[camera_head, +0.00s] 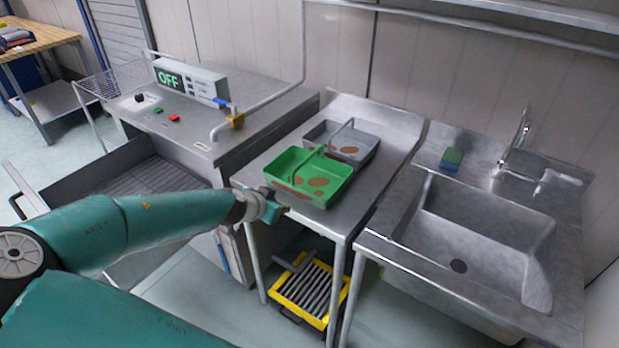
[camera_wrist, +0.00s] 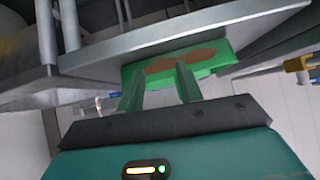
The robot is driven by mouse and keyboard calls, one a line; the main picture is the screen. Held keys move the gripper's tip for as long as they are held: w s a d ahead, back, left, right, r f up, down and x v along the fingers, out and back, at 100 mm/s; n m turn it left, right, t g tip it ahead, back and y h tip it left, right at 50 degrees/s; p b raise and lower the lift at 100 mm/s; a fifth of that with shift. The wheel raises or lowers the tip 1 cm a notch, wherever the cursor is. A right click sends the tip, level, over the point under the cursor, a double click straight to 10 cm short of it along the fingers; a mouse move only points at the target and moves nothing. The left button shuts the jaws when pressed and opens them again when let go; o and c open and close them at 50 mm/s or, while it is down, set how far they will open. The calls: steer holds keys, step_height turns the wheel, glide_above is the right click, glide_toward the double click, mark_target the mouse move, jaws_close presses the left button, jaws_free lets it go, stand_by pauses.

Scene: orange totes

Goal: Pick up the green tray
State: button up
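The green tray (camera_head: 330,170), stained with brown patches and fitted with a thin raised handle, stands on a metal table, near its front edge. In the wrist view the green tray (camera_wrist: 216,55) appears just beyond my fingers, with a brown patch on its face. My gripper (camera_head: 272,206) is at the tray's near left side, close to the table edge. In the wrist view my gripper (camera_wrist: 159,70) has its two green fingers apart, with nothing clearly held between them. Whether the fingertips touch the tray, I cannot tell.
A grey stained tray (camera_head: 366,150) stands right behind the green one. A machine with an OFF display (camera_head: 168,79) is on the left. A yellow-framed rack (camera_head: 310,290) lies beneath the table.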

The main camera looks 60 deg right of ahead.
mark_target(306, 159)
steer(key=d+r+m+h, duration=0.1)
steer(key=d+r+h, duration=0.3)
steer(key=r, duration=0.5)
steer(key=x, duration=1.3)
steer(key=shift+w+d+f, duration=0.25)
steer(key=shift+w+f, duration=0.05)
steer(key=shift+f, duration=0.25)
jaws_close()
